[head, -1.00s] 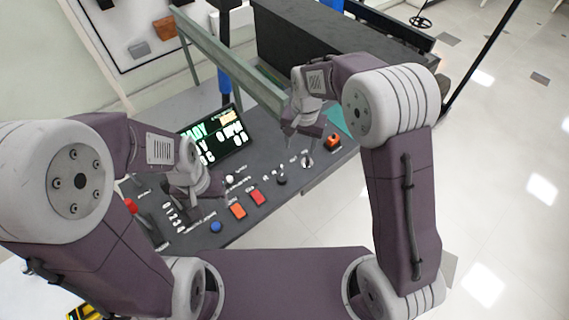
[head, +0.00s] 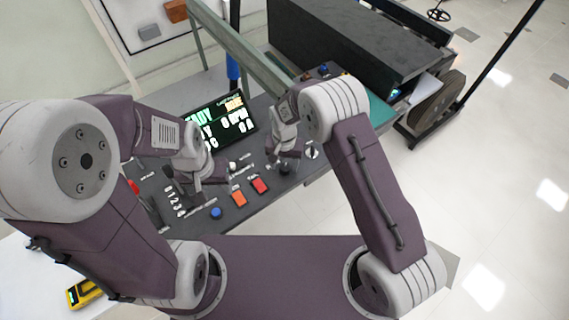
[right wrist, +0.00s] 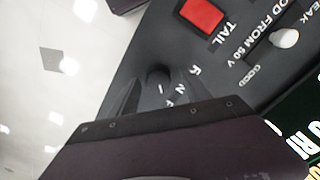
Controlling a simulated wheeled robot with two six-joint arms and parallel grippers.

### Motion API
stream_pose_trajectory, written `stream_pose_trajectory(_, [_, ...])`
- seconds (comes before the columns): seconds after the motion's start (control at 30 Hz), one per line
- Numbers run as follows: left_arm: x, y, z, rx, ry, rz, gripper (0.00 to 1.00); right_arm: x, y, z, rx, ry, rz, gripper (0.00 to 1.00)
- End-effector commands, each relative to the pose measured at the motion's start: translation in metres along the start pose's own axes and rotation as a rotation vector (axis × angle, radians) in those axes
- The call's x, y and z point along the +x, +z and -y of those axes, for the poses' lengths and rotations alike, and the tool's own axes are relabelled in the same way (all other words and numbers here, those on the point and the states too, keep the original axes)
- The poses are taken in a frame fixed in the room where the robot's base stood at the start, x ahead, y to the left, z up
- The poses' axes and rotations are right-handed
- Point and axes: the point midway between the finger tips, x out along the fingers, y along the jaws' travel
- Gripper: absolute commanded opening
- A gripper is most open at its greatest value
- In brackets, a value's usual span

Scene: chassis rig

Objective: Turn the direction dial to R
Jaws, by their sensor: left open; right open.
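The direction dial is a small dark round knob (right wrist: 159,76) on the dark console, with white letters beside it in the right wrist view. An N and what looks like an R are readable; its setting I cannot tell. In the head view the dial (head: 285,169) shows just below my right gripper (head: 283,155). In the right wrist view my right gripper (right wrist: 158,88) is open, its dark fingers on either side of the knob; contact cannot be told. My left gripper (head: 217,178) is open over the console's left part.
A red button (right wrist: 202,17) marked TAIL and a white knob (right wrist: 285,38) sit near the dial. A lit screen (head: 222,120) stands behind the controls. Orange and red buttons (head: 260,186) and a blue button (head: 216,213) lie along the front. A white-marked dial (head: 312,151) is to the right.

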Motion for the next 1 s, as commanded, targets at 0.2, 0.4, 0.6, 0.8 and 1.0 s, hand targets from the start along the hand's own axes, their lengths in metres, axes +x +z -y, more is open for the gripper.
stream_pose_trajectory(0.2, [-0.0003, 0.0000, 0.0000, 0.000, 0.000, 0.000, 0.48, 0.0045, -0.0001, -0.0002, 0.000, 0.000, 0.000, 0.56])
stream_pose_trajectory(0.4, [-0.0003, 0.0000, 0.0000, 0.000, 0.000, 0.000, 0.48, 0.0042, -0.0002, -0.0002, 0.000, 0.000, 0.000, 0.23])
stream_pose_trajectory(0.6, [-0.0003, 0.0000, 0.0000, 0.000, 0.000, 0.000, 0.48, 0.0039, -0.0001, 0.0000, -0.001, 0.000, 0.000, 0.00])
stream_pose_trajectory(0.8, [-0.0004, 0.0000, 0.0000, 0.000, 0.000, 0.000, 0.48, 0.0037, -0.0001, -0.0001, -0.038, 0.000, 0.000, 0.00])
stream_pose_trajectory(1.0, [-0.0007, 0.0000, 0.0000, 0.000, 0.000, 0.000, 0.48, 0.0035, -0.0002, -0.0001, -0.151, 0.000, 0.000, 0.00])
